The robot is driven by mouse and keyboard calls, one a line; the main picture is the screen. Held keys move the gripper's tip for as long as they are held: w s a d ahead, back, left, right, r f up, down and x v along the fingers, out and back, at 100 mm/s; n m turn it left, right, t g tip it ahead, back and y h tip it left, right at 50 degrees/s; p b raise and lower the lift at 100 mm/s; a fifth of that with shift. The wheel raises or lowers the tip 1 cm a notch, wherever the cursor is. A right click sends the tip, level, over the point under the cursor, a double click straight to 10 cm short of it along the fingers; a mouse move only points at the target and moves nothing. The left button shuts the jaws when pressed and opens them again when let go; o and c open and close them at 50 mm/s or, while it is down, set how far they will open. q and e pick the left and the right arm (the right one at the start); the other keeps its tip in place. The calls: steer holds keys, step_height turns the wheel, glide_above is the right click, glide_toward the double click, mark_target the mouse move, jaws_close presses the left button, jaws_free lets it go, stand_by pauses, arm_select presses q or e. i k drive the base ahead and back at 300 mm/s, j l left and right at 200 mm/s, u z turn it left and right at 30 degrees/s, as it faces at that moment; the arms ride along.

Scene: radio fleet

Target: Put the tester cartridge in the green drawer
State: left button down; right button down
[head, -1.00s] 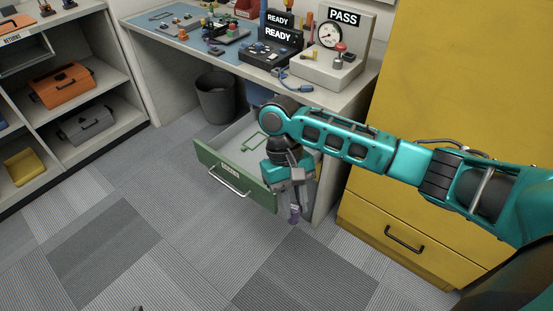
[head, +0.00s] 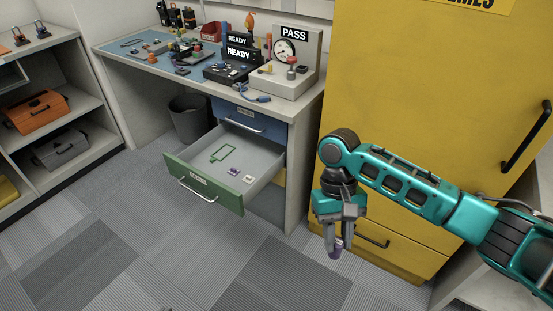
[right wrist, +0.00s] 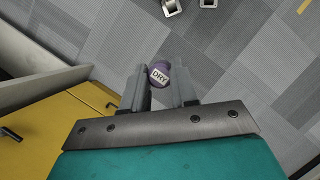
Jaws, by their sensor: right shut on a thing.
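My right gripper (head: 338,238) is shut on a small purple cylinder (head: 335,253), which hangs from its fingertips in front of the yellow cabinet. The green drawer (head: 222,194) stands pulled out under the bench, left of my right gripper. In it are a green outline (head: 222,153), a small purple item (head: 233,171) and a small pale item (head: 248,179). Two grey metal ends at the right wrist view's top edge may be my left gripper (right wrist: 190,6).
A closed blue drawer (head: 245,119) sits above the green one. The bench (head: 215,85) holds a PASS gauge tester (head: 288,75) and READY units. The yellow cabinet (head: 400,100) stands right of the bench. A bin (head: 190,120) is beneath the bench. The floor in front is clear.

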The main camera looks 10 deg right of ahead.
mark_target(248, 164)
steer(key=z, duration=1.25)
steer(key=j+z, duration=0.15)
steer(key=z, duration=0.3)
steer(key=j+z, duration=0.15)
steer(key=z, duration=0.25)
steer(key=j, duration=4.4)
